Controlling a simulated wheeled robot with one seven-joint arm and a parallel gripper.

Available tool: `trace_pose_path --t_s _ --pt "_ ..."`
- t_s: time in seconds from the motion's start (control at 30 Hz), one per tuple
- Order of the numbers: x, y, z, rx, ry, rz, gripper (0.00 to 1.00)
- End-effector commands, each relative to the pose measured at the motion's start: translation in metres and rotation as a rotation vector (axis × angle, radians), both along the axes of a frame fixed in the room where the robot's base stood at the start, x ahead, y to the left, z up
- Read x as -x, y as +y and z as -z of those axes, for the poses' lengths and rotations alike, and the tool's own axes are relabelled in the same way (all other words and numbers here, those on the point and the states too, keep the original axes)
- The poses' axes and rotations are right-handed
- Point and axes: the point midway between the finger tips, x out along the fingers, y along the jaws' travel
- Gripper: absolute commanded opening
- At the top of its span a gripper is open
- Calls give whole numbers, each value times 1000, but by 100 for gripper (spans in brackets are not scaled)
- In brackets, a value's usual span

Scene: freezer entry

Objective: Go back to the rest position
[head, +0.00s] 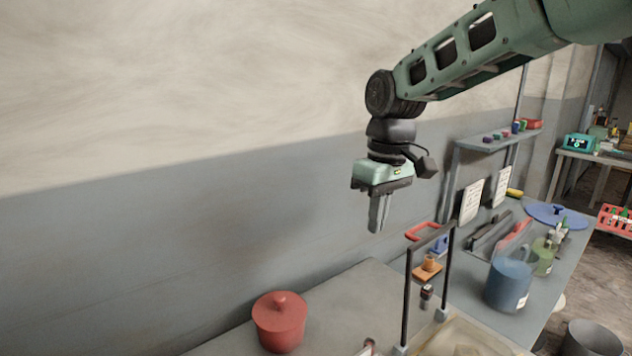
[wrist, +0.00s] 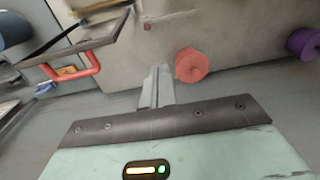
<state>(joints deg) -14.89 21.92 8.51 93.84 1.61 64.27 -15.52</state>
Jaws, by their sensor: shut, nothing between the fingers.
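My gripper (head: 378,212) hangs from my raised arm, its fingers pointing down, in front of the grey lower wall and above the bench. The fingers are together and hold nothing. In the wrist view my gripper (wrist: 156,85) also shows with its fingers closed. A red lidded pot (head: 280,322) stands on the bench below and to the left of my gripper. It also shows in the wrist view (wrist: 192,66), just right of the fingers and apart from them.
A black-posted frame (head: 407,290) stands on the bench below my gripper. To the right are a blue jug (head: 508,283), a blue lid-like disc (head: 556,215) and a shelf (head: 490,142). A purple object (wrist: 304,44) shows at the wrist view's right. The bench left of the frame is mostly clear.

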Motion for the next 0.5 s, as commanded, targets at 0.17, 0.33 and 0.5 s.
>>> trace_pose_path --t_s 0.17,0.33,0.5 --pt "105 25 35 -20 2 -23 0" --pt "200 20 73 -11 -6 -28 0" --pt "263 0 104 9 -21 -25 0"
